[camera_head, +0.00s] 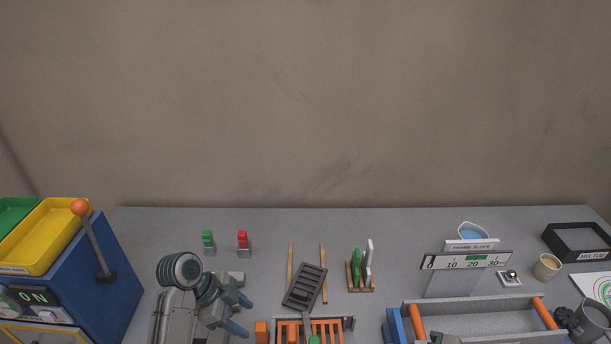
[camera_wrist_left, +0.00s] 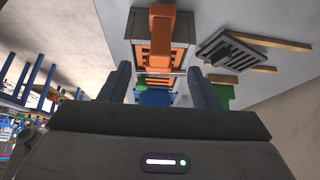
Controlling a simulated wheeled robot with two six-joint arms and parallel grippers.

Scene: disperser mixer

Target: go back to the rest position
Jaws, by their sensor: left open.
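My left gripper (camera_head: 240,313) is open and empty in the head view, above the grey table (camera_head: 200,222) left of the orange-slatted grey box (camera_head: 348,323). In the left wrist view my left gripper (camera_wrist_left: 160,88) has its two fingers well apart with nothing held between them. The orange and grey box (camera_wrist_left: 160,38) shows beyond the fingertips there.
A blue cabinet (camera_head: 120,302) with a lever and a yellow tray (camera_head: 50,235) stands at left. A dark slotted plate (camera_head: 305,287) rests across wooden rods. A grey trough (camera_head: 475,322), scale panel (camera_head: 465,262), beige cup (camera_head: 547,266) and black tray (camera_head: 578,240) occupy the right.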

